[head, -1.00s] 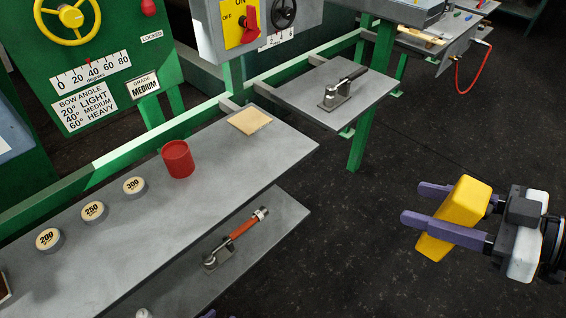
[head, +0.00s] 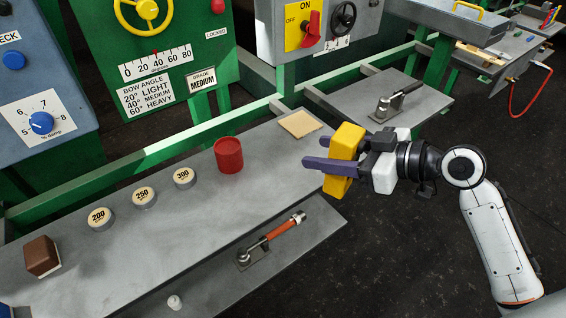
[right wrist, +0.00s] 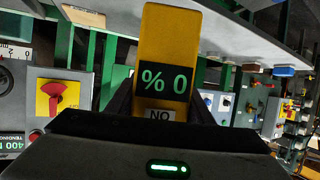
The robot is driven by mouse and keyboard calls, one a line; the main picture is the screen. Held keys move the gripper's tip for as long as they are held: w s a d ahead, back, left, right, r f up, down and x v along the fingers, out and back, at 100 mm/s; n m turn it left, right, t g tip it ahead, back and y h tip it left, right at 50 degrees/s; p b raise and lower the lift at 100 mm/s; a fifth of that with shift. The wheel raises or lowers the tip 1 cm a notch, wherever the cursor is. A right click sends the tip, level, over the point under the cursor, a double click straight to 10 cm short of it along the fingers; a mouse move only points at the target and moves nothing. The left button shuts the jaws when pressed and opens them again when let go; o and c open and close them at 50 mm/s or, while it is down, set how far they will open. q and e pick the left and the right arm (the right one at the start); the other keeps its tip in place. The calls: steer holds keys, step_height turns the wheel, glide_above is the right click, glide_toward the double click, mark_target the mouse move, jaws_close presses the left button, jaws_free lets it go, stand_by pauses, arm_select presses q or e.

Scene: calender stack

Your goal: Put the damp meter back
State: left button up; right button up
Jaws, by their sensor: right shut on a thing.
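The damp meter is a yellow block (head: 344,146) held between the purple fingers of my right gripper (head: 332,155). In the right wrist view the yellow meter (right wrist: 168,45) shows a dark display reading "% 0" and a label with "NO". My right gripper is shut on it, above the right end of the grey shelf (head: 205,210). A square tan pad (head: 300,123) lies on that shelf, just left of and behind the meter.
On the shelf stand a red cup (head: 229,156), round weights marked 200 (head: 100,219), 250 (head: 144,198) and 300 (head: 184,178), and a brown-and-white block (head: 42,257). A lower shelf holds an orange-handled tool (head: 280,233). A side plate (head: 405,100) holds a black-handled tool.

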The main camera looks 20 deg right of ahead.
steer(key=w+a+r+m+t+h, duration=0.1)
steer(key=w+m+h, duration=0.1)
steer(key=w, duration=0.6)
steer(key=w+a+r+m+t+h, duration=0.1)
steer(key=w+a+m+h, duration=0.1)
steer(key=w, duration=0.6)
steer(key=f, duration=0.9)
steer(key=shift+d, duration=0.25)
steer(key=o, duration=1.4)
steer(key=shift+f, duration=0.2)
steer(key=shift+r, duration=0.15)
steer(key=v, duration=1.2)
